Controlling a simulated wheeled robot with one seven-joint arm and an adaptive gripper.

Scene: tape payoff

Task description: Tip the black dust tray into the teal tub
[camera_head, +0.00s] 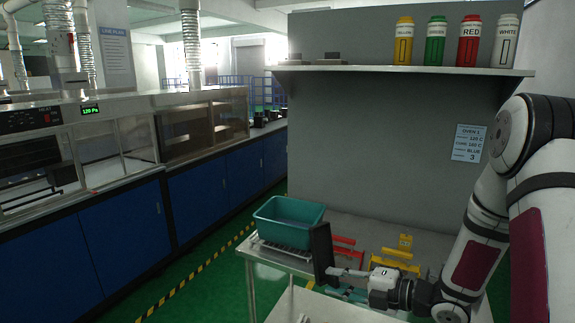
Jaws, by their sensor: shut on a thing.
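The teal tub (290,232) stands at the left end of a light table, on a dark rack. The black dust tray (322,252) is tilted on edge, nearly upright, just right of the tub and close to its right wall. I cannot tell whether the two touch. My gripper (336,272) is shut on the tray's right side, with my arm reaching in from the right. The inside of the tray and any dust in it are hidden from this view. The tub's near inner wall and floor are mostly hidden.
Red (345,248) and yellow (393,262) stands sit on the table right of the tray. A grey panel rises behind, with a shelf (400,70) of coloured bottles. Blue cabinets (120,235) line the left, with green floor between.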

